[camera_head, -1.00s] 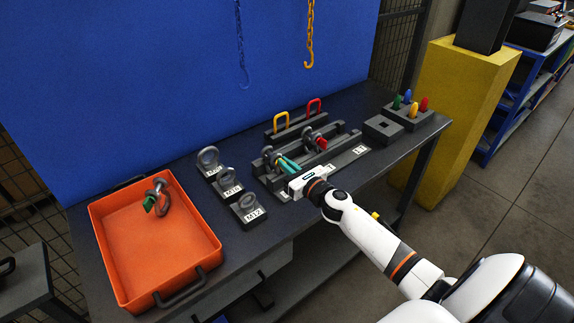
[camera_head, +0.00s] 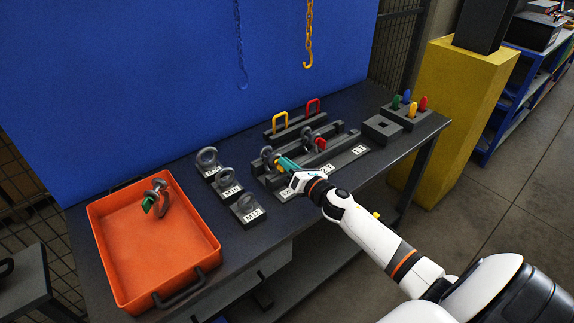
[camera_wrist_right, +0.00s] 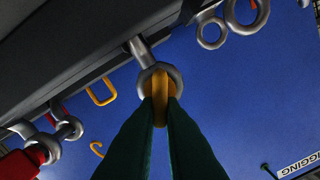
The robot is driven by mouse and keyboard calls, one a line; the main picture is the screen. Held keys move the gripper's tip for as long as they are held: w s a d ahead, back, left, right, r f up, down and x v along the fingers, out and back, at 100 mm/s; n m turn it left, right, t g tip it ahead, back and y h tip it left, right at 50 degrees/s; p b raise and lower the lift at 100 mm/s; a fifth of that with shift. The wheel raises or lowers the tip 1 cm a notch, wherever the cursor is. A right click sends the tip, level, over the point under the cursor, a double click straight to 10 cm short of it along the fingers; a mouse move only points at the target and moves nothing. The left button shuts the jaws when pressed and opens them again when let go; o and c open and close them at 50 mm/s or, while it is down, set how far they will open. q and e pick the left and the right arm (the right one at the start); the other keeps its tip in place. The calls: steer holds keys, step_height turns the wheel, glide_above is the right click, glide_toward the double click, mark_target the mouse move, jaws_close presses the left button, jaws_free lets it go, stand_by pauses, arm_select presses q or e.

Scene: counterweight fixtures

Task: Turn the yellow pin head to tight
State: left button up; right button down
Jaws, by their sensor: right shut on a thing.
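The yellow pin head (camera_wrist_right: 160,88) shows in the right wrist view between the fingertips, in front of a grey metal ring at the end of a grey bar. My right gripper (camera_wrist_right: 160,108) is shut on it with both dark green fingers. In the head view my right gripper (camera_head: 281,160) reaches the left end of the dark shackle fixture (camera_head: 347,158), beside a grey shackle (camera_head: 267,153). A second shackle with a red pin head (camera_head: 320,143) sits further right on the fixture. My left gripper is out of view.
An orange tray (camera_head: 150,250) with a green-pinned shackle (camera_head: 155,196) stands at left. Labelled eye-bolt blocks (camera_head: 246,211) stand between tray and fixture. Yellow (camera_head: 280,122) and red (camera_head: 313,106) loops stand behind. A block with coloured pegs (camera_head: 407,117) is at right.

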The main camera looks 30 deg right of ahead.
steer(key=m, duration=0.3)
steer(key=shift+d+f+m, duration=0.15)
steer(key=shift+m, duration=0.25)
steer(key=m, duration=0.3)
steer(key=shift+d+f+m, duration=0.15)
steer(key=shift+m, duration=0.15)
steer(key=m, duration=0.2)
steer(key=m+p, duration=0.1)
steer(key=shift+f+m, duration=0.2)
steer(key=shift+m, duration=0.2)
steer(key=m, duration=0.4)
steer(key=shift+f+p, duration=0.25)
steer(key=shift+p, duration=0.15)
steer(key=m, duration=0.3)
steer(key=m+p, duration=0.1)
steer(key=m, duration=0.1)
steer(key=shift+f, duration=0.3)
steer(key=m, duration=0.3)
steer(key=shift+a+f+m+p, duration=0.1)
steer(key=shift+a+m+p, duration=0.2)
steer(key=m, duration=0.6)
steer(key=shift+a+f+p, duration=0.15)
steer(key=shift+a+p, duration=0.2)
steer(key=shift+m, duration=0.3)
